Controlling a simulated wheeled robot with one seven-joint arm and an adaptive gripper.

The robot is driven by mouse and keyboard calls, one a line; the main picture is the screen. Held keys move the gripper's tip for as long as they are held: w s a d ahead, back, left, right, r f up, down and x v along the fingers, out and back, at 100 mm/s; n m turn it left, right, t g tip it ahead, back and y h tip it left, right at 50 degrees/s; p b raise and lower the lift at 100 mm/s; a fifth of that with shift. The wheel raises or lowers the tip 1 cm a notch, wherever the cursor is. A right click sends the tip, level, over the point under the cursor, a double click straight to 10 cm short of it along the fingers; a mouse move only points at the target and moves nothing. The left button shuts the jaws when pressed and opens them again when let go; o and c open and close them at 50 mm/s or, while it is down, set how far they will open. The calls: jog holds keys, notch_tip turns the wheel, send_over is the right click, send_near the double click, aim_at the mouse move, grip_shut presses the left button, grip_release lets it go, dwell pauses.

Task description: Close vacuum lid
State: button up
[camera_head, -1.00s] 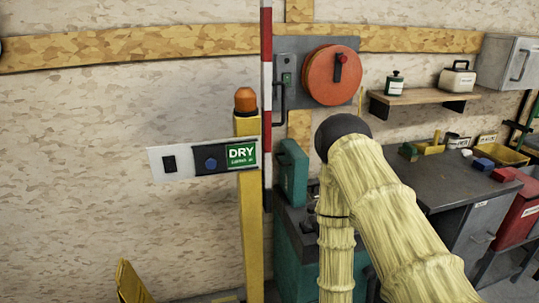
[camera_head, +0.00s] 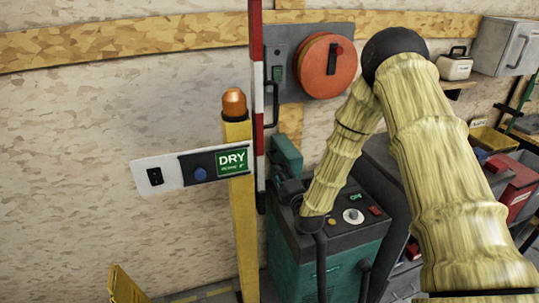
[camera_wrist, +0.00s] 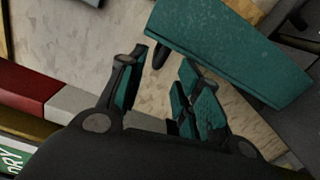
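The vacuum (camera_head: 330,265) is a teal box with a black top panel holding buttons and a dial, right of the yellow post. Its teal lid (camera_head: 286,155) stands raised at the back left of the top. In the wrist view the lid (camera_wrist: 230,50) is a large teal slab just beyond my fingertips. My gripper (camera_head: 288,188) is by the lid's lower front, partly hidden by my arm. In the wrist view my gripper (camera_wrist: 163,66) is open, with an empty gap between the fingers. I cannot tell whether a finger touches the lid.
A yellow post (camera_head: 243,225) with an orange lamp and a DRY sign (camera_head: 233,161) stands close on the left. A red and white pole (camera_head: 257,90) rises beside it. A red reel (camera_head: 327,73) hangs behind. A workbench with a red box (camera_head: 515,185) is at right.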

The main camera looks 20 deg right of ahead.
aim_at(272, 160)
jog(key=w+p, duration=0.1)
jog(key=w, duration=0.2)
jog(key=w+a, duration=0.1)
jog(key=w, duration=0.1)
jog(key=w+p, duration=0.1)
jog(key=w, duration=0.2)
jog(key=shift+w+a+r+p, duration=0.2)
jog(key=shift+w+r+p, duration=0.1)
jog(key=shift+r+p, duration=0.05)
jog(key=shift+w+r, duration=0.35)
jog(key=shift+r, duration=0.15)
jog(key=shift+w+a+r, duration=0.15)
jog(key=shift+w+r, duration=0.05)
jog(key=shift+o, duration=0.2)
